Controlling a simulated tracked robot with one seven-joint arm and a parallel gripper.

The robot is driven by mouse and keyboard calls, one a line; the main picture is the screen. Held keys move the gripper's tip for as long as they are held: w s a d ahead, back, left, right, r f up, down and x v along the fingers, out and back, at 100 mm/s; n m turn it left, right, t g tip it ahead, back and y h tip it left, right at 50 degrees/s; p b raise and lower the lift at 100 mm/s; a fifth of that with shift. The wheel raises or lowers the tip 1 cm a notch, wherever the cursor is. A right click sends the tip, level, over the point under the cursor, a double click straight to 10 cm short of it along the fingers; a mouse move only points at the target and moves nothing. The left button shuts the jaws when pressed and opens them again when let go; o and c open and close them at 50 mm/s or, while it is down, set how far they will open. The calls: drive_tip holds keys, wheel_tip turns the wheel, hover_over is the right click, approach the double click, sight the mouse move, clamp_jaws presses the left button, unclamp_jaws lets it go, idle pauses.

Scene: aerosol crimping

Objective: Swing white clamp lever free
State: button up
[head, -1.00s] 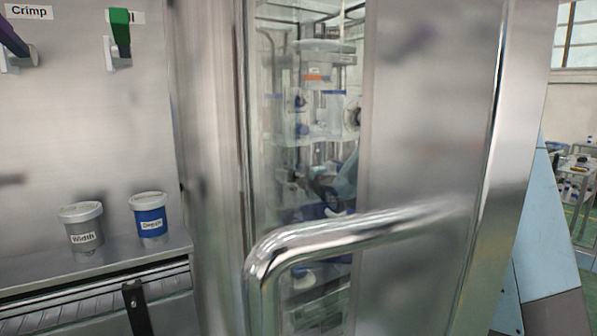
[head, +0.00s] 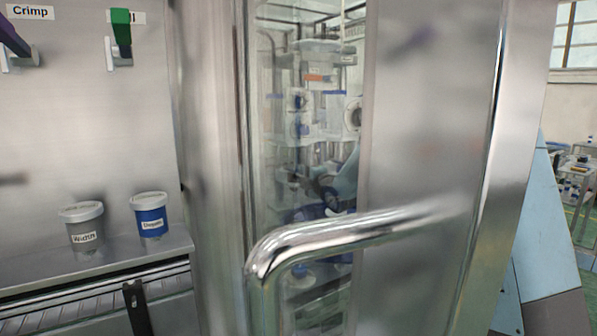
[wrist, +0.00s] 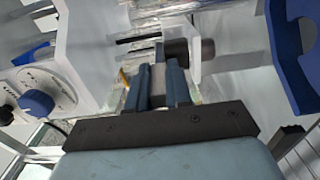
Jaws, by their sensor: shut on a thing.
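My gripper (wrist: 158,72) shows in the wrist view with its two blue fingers close together. Between them is a short pale grey-white piece (wrist: 158,86), which looks to be the white clamp lever, gripped near the fingertips. Its far end is hidden by the fingers and the parts behind. A dark round cylinder (wrist: 176,48) and a white bracket (wrist: 207,40) lie just beyond the fingertips. In the head view my gripper and the lever cannot be made out.
In the wrist view, a white panel with a blue knob (wrist: 36,103) is at left and a blue curved part (wrist: 289,60) at right. In the head view, a chrome handle (head: 340,232) crosses a steel door; grey (head: 85,228) and blue (head: 150,215) cups stand left.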

drive_tip(key=shift+f, duration=0.1)
drive_tip(key=shift+o, duration=0.4)
drive_tip(key=shift+s+a, duration=0.35)
drive_tip(key=shift+a, duration=0.3)
drive_tip(key=shift+s+a, duration=0.3)
drive_tip(key=shift+a, duration=0.35)
drive_tip(key=shift+d, duration=0.15)
drive_tip(key=shift+a, duration=0.2)
drive_tip(key=shift+s+a, duration=0.25)
drive_tip(key=shift+a, duration=1)
drive_tip(key=shift+a, duration=1.25)
